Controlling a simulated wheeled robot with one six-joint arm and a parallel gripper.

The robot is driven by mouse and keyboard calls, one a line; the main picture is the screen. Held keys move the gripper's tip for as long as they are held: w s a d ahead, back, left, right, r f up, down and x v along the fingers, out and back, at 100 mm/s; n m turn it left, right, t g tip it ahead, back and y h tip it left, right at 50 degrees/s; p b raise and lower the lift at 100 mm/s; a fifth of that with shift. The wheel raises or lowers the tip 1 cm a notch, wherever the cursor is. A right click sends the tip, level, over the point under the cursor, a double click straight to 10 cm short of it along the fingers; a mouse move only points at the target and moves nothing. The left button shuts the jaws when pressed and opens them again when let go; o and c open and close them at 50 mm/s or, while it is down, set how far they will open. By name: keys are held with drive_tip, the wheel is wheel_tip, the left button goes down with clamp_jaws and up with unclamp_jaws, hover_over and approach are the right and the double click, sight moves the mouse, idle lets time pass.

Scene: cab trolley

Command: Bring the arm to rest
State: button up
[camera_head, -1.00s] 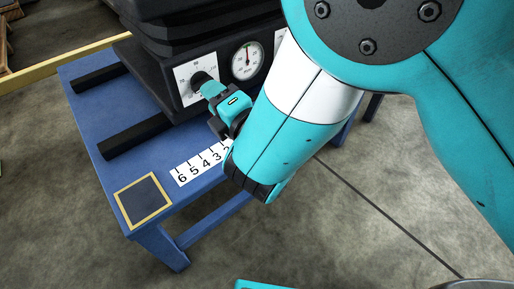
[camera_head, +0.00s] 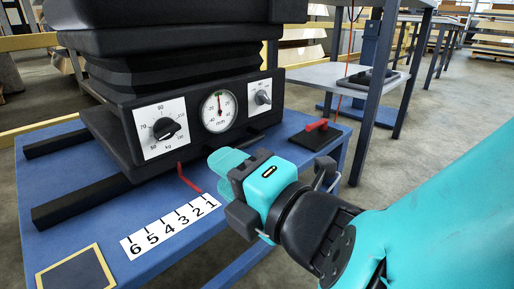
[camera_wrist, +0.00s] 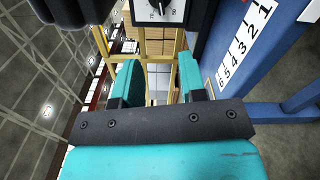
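My gripper (camera_head: 229,163) is teal and black and hangs in front of the black machine (camera_head: 95,95), above the front edge of the blue table (camera_head: 62,161). It is clear of the knobs. The wrist view shows my gripper (camera_wrist: 158,78) with its two teal fingers apart and nothing between them. My teal arm comes in from the lower right in the head view.
The machine front carries a kg knob (camera_head: 164,128), a round gauge (camera_head: 219,111) and a smaller knob (camera_head: 262,97). A number strip (camera_head: 170,226) and a yellow-framed dark square (camera_head: 77,272) lie on the table. A red-handled block (camera_head: 317,135) stands at right.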

drive_tip(key=shift+s+d, duration=0.1)
drive_tip(key=shift+s, duration=0.05)
drive_tip(key=w+d+r+m+g+h+p, duration=0.1)
drive_tip(key=w+d+r+m+h+p, duration=0.25)
drive_tip(key=d+m+p, duration=0.3)
drive_tip(key=w+d+r+m+h+p, duration=0.2)
drive_tip(key=d+r+m+h+p, duration=0.25)
drive_tip(key=d+m+p, duration=0.2)
drive_tip(key=s+d+r+m+g+h+p, duration=0.2)
drive_tip(key=s+d+r+m+g+p, duration=0.15)
drive_tip(key=m+p, duration=0.25)
drive_tip(key=s+d+r+m+g+p, duration=0.4)
drive_tip(key=s+r+g+p, duration=0.3)
drive_tip(key=s+r+p, duration=0.55)
wheel_tip(320, 180, up, 36)
drive_tip(key=w+p, duration=0.1)
drive_tip(key=p, duration=3.3)
drive_tip(key=shift+w, duration=0.35)
drive_tip(key=shift+a, duration=0.1)
